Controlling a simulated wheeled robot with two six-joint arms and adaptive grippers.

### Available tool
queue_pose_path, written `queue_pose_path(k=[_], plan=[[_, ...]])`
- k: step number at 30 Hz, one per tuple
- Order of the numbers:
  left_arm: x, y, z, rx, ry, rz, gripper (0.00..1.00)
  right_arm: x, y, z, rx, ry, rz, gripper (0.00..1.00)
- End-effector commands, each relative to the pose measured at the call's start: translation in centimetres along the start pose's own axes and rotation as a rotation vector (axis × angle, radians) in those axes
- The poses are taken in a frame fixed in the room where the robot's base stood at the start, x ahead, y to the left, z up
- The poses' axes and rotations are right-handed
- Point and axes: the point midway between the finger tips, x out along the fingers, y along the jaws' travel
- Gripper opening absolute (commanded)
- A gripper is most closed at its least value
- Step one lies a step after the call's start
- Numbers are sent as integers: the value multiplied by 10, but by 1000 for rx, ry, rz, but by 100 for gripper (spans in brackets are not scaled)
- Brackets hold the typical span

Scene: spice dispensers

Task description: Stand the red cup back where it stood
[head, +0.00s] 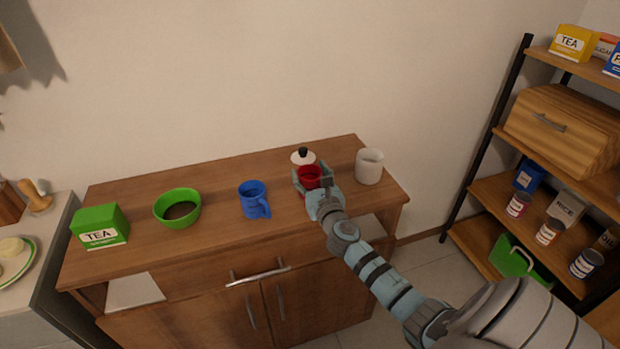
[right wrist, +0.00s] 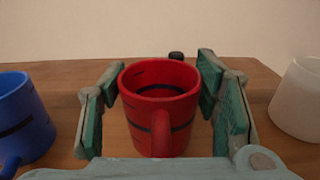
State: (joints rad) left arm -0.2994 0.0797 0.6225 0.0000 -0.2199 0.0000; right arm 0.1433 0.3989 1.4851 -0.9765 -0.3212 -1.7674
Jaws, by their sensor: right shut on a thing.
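The red cup (head: 309,175) is on or just above the right part of the wooden cabinet top (head: 222,160), between the blue mug and the white cup. In the right wrist view the red cup (right wrist: 160,115) is upright, with dark bands and its handle towards me. My right gripper (head: 312,180) is shut on it, with a green-padded finger on each side. I cannot tell whether its base, partly hidden by my gripper, touches the wood. My left gripper is not in view.
A blue mug (head: 253,198) stands left of the red cup and a white cup (head: 369,166) right of it. A white lidded pot with a black knob (head: 303,155) is close behind. A green bowl (head: 177,208) and green tea box (head: 100,227) stand farther left.

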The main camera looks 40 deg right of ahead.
Motion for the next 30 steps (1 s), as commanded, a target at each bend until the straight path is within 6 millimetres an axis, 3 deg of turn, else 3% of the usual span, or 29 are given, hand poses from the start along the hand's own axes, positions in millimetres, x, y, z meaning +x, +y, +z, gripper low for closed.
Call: queue_pose_path(k=[3,4,8,20,23,30], plan=[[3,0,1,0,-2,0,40,0,0,-3,0,-1,0,12],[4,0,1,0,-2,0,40,0,0,-4,1,0,0,58],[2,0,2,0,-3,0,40,0,0,-3,1,0,0,77],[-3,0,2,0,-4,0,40,-3,0,2,-1,0,0,77],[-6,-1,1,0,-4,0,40,-21,0,1,-1,2,1,77],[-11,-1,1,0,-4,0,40,-87,0,1,-1,2,2,77]])
